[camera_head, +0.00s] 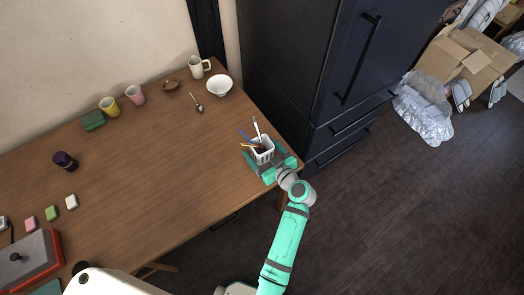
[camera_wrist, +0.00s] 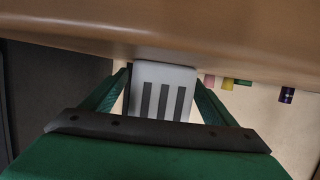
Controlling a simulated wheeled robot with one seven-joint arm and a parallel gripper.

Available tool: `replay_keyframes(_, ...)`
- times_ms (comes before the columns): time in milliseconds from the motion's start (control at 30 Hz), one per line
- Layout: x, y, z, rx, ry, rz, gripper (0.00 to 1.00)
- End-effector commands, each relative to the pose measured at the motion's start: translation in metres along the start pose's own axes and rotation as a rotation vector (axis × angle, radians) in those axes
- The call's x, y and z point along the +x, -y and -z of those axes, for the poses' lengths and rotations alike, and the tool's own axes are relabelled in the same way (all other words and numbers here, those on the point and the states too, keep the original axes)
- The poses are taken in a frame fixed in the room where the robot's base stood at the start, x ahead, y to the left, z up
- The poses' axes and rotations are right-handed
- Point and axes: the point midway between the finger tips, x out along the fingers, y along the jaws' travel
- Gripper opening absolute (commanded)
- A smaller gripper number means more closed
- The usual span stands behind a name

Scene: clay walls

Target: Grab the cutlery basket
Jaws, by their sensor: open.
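The cutlery basket (camera_head: 263,155) is white with slotted sides and stands near the right end of the wooden table. Several thin utensils, among them a blue one and a white one, stick up out of it. My gripper (camera_head: 261,158) is at the basket with its green fingers spread, one on either side. In the wrist view the slotted basket wall (camera_wrist: 155,75) lies between the two open fingers (camera_wrist: 162,82). I cannot tell whether either finger touches it.
A white bowl (camera_head: 219,86), a mug (camera_head: 199,67) and a spoon (camera_head: 196,103) lie farther back on the table (camera_head: 160,155). A dark fridge (camera_head: 340,70) stands behind the table's right end. The table's middle is clear.

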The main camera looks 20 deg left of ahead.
Motion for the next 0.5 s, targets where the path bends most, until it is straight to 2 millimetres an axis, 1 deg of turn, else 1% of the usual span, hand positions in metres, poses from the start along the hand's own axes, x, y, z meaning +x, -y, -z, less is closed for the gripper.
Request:
replay_keyframes(33, 0.008, 0.001, 0.000, 0.000, 0.000, 0.002, 0.80)
replay_keyframes(100, 0.016, 0.000, 0.001, -0.001, -0.001, 0.001, 0.80)
replay_keyframes(200, 0.024, 0.001, 0.000, 0.000, 0.000, 0.002, 0.80)
replay_keyframes(467, 0.026, 0.001, 0.000, 0.000, 0.000, 0.001, 0.80)
replay_keyframes(500, 0.026, 0.001, 0.000, 0.000, 0.000, 0.001, 0.73)
